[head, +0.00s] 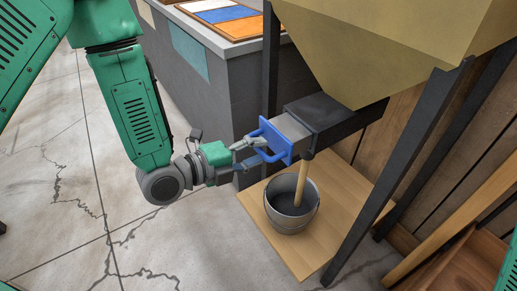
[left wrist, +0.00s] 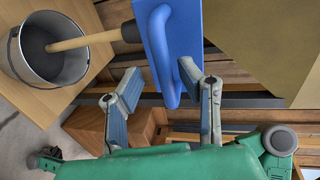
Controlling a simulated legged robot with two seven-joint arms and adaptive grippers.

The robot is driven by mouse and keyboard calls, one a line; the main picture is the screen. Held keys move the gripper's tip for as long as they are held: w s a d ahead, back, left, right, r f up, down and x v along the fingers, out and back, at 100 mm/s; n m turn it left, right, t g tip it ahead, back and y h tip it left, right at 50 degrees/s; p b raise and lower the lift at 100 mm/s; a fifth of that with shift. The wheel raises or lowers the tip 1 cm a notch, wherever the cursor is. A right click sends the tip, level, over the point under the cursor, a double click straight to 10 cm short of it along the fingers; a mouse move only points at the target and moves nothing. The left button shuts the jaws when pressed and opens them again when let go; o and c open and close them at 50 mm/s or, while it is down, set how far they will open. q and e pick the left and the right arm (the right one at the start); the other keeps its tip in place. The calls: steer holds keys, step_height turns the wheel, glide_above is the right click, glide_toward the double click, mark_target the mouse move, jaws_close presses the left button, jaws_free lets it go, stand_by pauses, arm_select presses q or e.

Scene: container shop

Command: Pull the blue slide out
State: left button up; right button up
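The blue slide (head: 277,143) is a blue front plate with a loop handle, at the mouth of the dark chute under the tan hopper (head: 385,45). A grey part of the slide shows between the blue plate and the chute. My left gripper (head: 256,154) is at the handle. In the left wrist view the two fingers (left wrist: 158,85) are spread, with the blue handle (left wrist: 163,50) between their tips and a gap at the left finger. A tan column (head: 302,183) runs from under the chute into a metal bucket (head: 291,212).
The bucket stands on a wooden board (head: 303,258) between dark hopper legs (head: 398,170). A grey counter (head: 215,85) with coloured trays is behind my left arm. A wooden crate (head: 460,265) is at lower right. The cracked floor at left is clear.

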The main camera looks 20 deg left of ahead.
arm_select(q)
steer(key=v, duration=0.7)
steer(key=shift+a, duration=0.25)
stand_by(0.4)
steer(key=s+a+f+n+g+y+p, duration=0.4)
steer(key=s+f+n+g+y+p, duration=0.35)
steer(key=n, duration=0.55)
steer(key=s+a+f+n+g+y+p, duration=0.1)
steer(key=s+a+f+n+g+p, duration=0.1)
steer(key=s+n, duration=0.4)
steer(key=s+a+f+n+g+y+p, duration=0.1)
steer(key=s+a+f+n+g, duration=0.1)
steer(key=s+n, duration=0.4)
steer(key=shift+s+f+p, duration=0.35)
steer(key=shift+s, duration=0.3)
steer(key=shift+w, duration=0.1)
